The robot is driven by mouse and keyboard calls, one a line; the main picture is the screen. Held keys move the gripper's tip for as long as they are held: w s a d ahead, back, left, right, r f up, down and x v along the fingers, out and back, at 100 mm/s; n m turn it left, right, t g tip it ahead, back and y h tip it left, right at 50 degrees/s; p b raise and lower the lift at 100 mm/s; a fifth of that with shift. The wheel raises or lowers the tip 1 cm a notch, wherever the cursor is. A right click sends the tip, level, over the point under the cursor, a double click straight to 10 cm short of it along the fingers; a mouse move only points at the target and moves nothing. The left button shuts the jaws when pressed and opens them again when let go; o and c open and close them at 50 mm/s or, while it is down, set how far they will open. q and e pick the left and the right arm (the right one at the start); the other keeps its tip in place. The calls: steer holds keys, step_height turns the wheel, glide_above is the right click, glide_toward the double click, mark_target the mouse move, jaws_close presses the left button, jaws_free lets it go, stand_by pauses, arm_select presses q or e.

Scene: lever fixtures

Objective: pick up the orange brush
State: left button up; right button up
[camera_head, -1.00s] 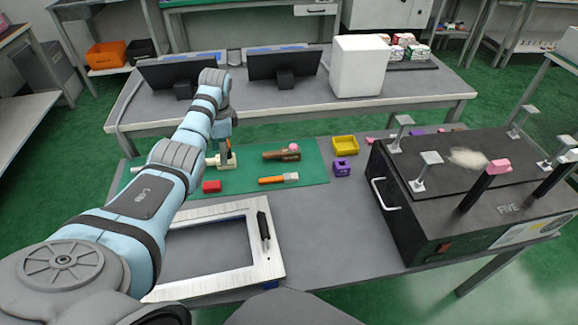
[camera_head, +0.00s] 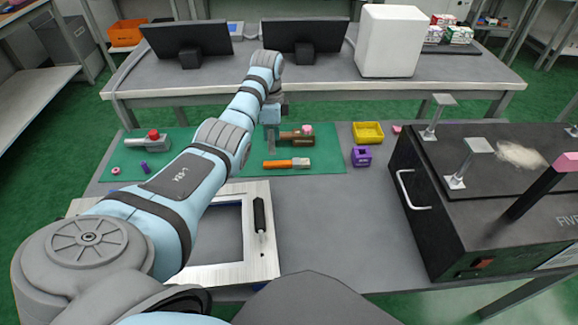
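The orange brush (camera_head: 288,163) lies flat on the green mat (camera_head: 326,150), with its orange handle to the left and its pale end to the right. My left gripper (camera_head: 271,149) points down over the mat, just behind the left part of the brush in the picture. Its fingers are seen nearly edge-on, so I cannot tell how far apart they are. No contact with the brush is clear.
A brown tool with a pink knob (camera_head: 298,136) lies close behind the brush. A yellow bin (camera_head: 368,132) and purple block (camera_head: 361,156) stand to the right. A frame with a black handle (camera_head: 260,214) lies in front; a black fixture (camera_head: 470,205) stands far right.

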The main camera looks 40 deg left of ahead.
mark_target(275, 163)
arm_select(q)
step_height(275, 163, down, 3)
steer(key=shift+f+b, duration=0.1)
steer(key=shift+b, duration=0.35)
steer(key=f+b, duration=0.2)
steer(key=f, duration=0.1)
steer(key=f+b, duration=0.1)
steer(key=f, duration=0.1)
steer(key=shift+w+d, duration=0.1)
steer(key=shift+d, duration=0.2)
steer(key=shift+r, duration=0.1)
steer(key=c, duration=0.3)
arm_select(e)
steer(key=w+d+f, duration=0.3)
steer(key=f, duration=0.1)
arm_select(q)
steer(key=c, duration=0.6)
jaws_close()
steer(key=shift+r, duration=0.15)
step_height(275, 163, up, 20)
steer(key=p, duration=0.9)
arm_select(e)
steer(key=s+a+r, duration=0.3)
steer(key=a+r, duration=0.1)
steer(key=r, duration=0.4)
